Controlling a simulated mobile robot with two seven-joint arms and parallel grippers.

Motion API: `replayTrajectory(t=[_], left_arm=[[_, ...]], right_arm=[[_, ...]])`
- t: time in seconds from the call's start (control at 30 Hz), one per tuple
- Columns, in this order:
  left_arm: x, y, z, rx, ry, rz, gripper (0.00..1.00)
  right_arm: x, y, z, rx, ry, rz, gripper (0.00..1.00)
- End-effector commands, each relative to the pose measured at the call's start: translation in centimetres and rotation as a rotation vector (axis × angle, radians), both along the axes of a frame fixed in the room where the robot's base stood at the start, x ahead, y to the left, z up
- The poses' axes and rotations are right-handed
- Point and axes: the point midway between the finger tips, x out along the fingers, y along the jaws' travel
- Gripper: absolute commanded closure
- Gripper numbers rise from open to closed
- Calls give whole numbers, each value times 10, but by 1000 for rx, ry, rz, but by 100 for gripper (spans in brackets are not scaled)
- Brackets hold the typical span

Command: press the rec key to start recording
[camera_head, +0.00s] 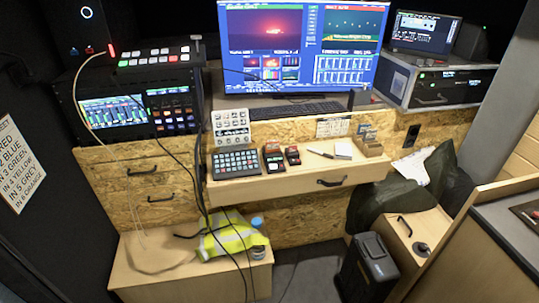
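No key marked rec can be read at this size. A small switcher panel (160,60) with white, green and red keys sits on top of the rack at the upper left. A dark keypad with a grid of keys (236,163) lies on the left of the wooden desk. A light panel with knobs (231,121) stands behind it. Two small dark and red devices, the left one (273,157) and the right one (292,154), sit beside the keypad. Neither of my grippers is in view.
A large monitor (301,45) and a black keyboard (295,110) are behind the desk. Cables hang in front of the desk's left end. A yellow vest (232,238) and a bottle (257,226) lie on a low box. A black case (367,267) stands on the floor.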

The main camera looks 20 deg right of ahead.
Motion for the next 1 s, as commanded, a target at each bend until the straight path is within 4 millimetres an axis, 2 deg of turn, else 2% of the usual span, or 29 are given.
replayTrajectory(t=[0.07, 0.43, 1.0], left_arm=[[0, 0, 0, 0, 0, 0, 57], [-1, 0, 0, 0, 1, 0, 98], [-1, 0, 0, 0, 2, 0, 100]], right_arm=[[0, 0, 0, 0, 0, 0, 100], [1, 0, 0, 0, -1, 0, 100], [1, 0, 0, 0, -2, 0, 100]])
